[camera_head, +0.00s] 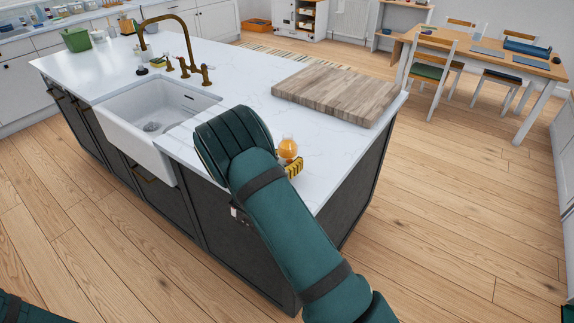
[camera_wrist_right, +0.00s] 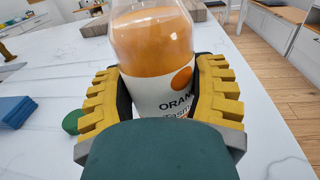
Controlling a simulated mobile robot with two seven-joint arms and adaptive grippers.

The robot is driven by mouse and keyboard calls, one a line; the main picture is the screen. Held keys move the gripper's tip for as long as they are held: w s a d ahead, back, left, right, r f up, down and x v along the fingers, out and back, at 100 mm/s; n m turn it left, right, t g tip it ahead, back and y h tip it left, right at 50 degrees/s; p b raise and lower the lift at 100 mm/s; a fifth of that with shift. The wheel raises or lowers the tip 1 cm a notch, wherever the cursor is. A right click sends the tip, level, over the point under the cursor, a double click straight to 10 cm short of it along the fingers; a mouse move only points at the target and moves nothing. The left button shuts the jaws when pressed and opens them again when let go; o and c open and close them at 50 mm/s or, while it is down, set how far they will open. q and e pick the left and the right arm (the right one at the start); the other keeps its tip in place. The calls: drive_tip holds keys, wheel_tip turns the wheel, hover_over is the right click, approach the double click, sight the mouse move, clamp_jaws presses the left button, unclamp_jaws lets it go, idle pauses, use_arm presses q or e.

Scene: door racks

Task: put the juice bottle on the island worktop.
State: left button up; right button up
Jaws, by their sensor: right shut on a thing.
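The juice bottle (camera_wrist_right: 155,52) is clear with orange juice and a white label, and it looks upright in the right wrist view. Its orange top part also shows in the head view (camera_head: 288,149). My right gripper (camera_wrist_right: 160,85) is shut on it, with a yellow finger on each side. In the head view my right gripper (camera_head: 293,168) is mostly hidden behind my wrist, over the near edge of the island worktop (camera_head: 235,80), a white marbled slab. The bottle's base is hidden, so I cannot tell whether it touches the worktop. My left gripper is out of view.
A wooden board (camera_head: 337,92) lies at the worktop's right end. The white sink (camera_head: 155,118) and brass tap (camera_head: 180,45) are to the left. In the wrist view, a blue block (camera_wrist_right: 15,110) and a green round thing (camera_wrist_right: 72,122) sit left of the bottle.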

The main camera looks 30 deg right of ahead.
drive_tip(key=shift+f, duration=0.85)
drive_tip(key=shift+f, duration=0.2)
drive_tip(key=o, duration=1.3)
drive_tip(key=shift+r, duration=0.25)
drive_tip(key=v, duration=1.2)
